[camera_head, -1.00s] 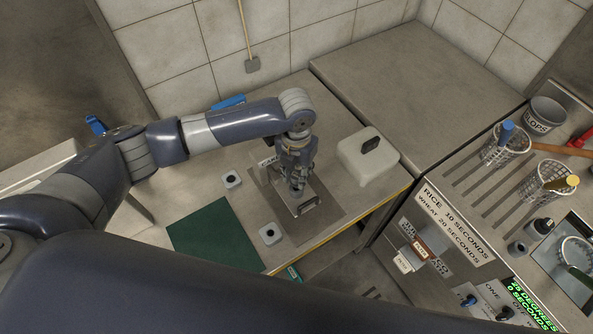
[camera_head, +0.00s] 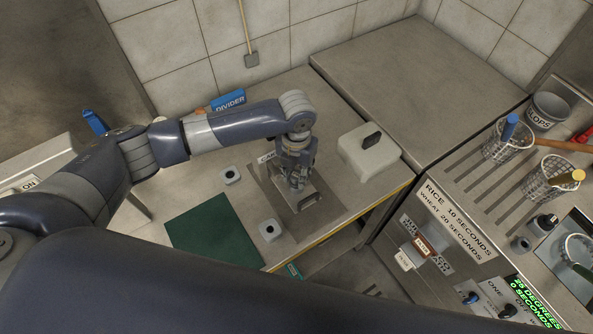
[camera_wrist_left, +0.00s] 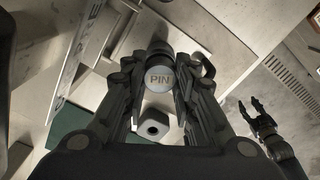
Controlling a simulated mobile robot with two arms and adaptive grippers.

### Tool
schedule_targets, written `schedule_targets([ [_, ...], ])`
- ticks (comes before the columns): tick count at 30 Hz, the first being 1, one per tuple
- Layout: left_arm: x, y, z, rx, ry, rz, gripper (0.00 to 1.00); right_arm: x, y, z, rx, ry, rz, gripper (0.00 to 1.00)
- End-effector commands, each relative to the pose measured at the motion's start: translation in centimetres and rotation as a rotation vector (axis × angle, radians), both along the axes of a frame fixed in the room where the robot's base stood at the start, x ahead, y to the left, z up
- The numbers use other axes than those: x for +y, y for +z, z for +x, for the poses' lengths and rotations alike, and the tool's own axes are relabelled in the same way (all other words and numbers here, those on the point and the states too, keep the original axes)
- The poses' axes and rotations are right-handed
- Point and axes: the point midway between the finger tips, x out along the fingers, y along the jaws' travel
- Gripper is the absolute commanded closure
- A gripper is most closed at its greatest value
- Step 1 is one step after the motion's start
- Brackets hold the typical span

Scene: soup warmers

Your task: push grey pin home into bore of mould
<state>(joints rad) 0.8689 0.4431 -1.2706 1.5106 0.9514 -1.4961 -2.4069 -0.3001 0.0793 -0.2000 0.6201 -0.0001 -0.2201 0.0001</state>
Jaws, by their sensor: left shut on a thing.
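In the left wrist view, my left gripper (camera_wrist_left: 158,92) is shut on the pin (camera_wrist_left: 158,77), whose round pale grey head reads "PIN" and sits between the fingers. In the head view, my left gripper (camera_head: 297,180) points down over the metal mould (camera_head: 308,204) on the counter. The gripper covers most of the mould. The bore and the pin's lower end are hidden, so I cannot tell how deep the pin sits. My right gripper (camera_wrist_left: 254,106) shows at the right of the wrist view, its fingers apart and empty.
Two small grey blocks with dark holes (camera_head: 232,175) (camera_head: 270,230) stand left of the mould, by a green mat (camera_head: 213,230). A blue "DIVIDER" (camera_head: 229,101) lies behind my arm.

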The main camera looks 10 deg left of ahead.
Motion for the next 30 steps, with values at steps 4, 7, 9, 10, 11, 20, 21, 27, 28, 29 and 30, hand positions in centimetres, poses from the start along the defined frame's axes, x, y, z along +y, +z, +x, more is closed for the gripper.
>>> schedule_targets([
  [4,0.0,-0.5,0.0,0.0,0.0,0.0,1.0,0.1,-0.3,0.0,0.0,0.0,0.001,0.6],
  [7,0.0,-0.7,0.0,0.0,-0.001,0.0,1.0,0.1,-0.5,0.0,0.0,0.0,0.001,0.6],
  [9,0.0,-0.9,0.0,0.0,-0.001,0.0,1.0,0.1,-0.6,0.0,0.0,0.0,0.001,0.6],
  [10,0.0,-1.0,0.0,0.0,-0.001,0.0,1.0,0.1,-0.6,0.0,0.0,0.0,0.001,0.6],
  [11,0.0,-1.0,0.0,0.0,-0.001,0.0,1.0,0.1,-0.6,0.0,0.0,0.0,0.001,0.6],
  [20,0.0,-1.0,0.0,0.0,-0.001,0.0,0.51,0.1,-0.6,0.0,0.0,0.0,0.001,0.6],
  [21,0.0,-1.0,0.0,0.0,0.0,0.0,0.51,0.1,-0.6,0.0,0.0,0.0,0.001,0.6],
  [27,0.0,-0.8,0.0,0.0,0.0,0.0,0.51,-0.2,-0.6,0.0,0.001,0.001,-0.002,0.6],
  [28,0.0,-0.6,0.0,-0.001,0.0,-0.001,0.51,-0.2,-0.6,0.0,0.001,0.001,-0.002,0.6],
  [29,0.0,-0.3,0.1,-0.001,0.0,-0.001,0.51,-0.2,-0.6,0.0,0.0,0.001,-0.002,0.6],
  [30,0.0,0.2,0.1,-0.001,0.0,-0.001,0.51,-0.2,-0.6,0.0,0.0,0.001,-0.002,0.6],
])
